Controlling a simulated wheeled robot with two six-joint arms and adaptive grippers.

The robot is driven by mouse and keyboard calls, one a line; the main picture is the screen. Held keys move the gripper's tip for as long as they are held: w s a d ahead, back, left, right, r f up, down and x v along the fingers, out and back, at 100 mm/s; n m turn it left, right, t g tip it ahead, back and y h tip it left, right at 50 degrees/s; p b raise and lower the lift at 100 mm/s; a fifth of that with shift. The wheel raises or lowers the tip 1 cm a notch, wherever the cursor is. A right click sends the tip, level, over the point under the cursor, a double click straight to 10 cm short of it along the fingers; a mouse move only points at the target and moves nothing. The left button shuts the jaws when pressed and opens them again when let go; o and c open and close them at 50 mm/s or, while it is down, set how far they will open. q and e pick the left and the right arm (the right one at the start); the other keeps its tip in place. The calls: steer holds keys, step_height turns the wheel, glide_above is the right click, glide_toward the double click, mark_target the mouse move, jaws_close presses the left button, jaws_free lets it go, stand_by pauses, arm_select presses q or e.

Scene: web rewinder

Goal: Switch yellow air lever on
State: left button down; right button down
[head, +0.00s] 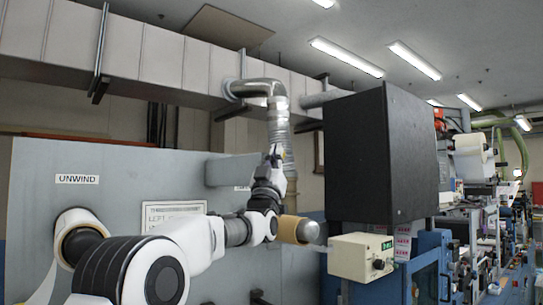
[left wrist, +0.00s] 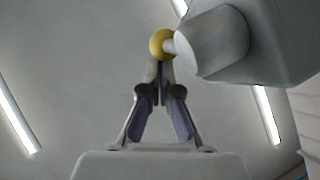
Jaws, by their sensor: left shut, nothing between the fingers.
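The yellow lever shows in the left wrist view as a yellow ball knob (left wrist: 158,43) on a short pale stem, joined to a large grey body (left wrist: 222,42) at the upper right. My left gripper (left wrist: 160,66) points up at the ceiling with its fingers shut and empty. Its fingertips are right at the lower side of the knob; I cannot tell if they touch. In the head view my left gripper (head: 276,150) is raised in front of the silver pipe (head: 278,115). I cannot make out the knob there. My right gripper is not in view.
A grey panel marked UNWIND (head: 120,215) stands behind my left arm. A tan cylinder (head: 290,229) is close beside the wrist. A large black box (head: 375,155) and a cream control box (head: 360,257) stand to the right. A duct (head: 160,52) runs overhead.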

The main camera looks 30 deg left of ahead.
arm_select(q)
steer(key=w+m+h, duration=0.1)
steer(key=m+g+h, duration=0.1)
steer(key=shift+w+d+h+p, duration=0.3)
steer(key=shift+w+d, duration=0.05)
steer(key=shift+w, duration=0.05)
steer(key=shift+s, duration=0.15)
steer(key=shift+r, duration=0.15)
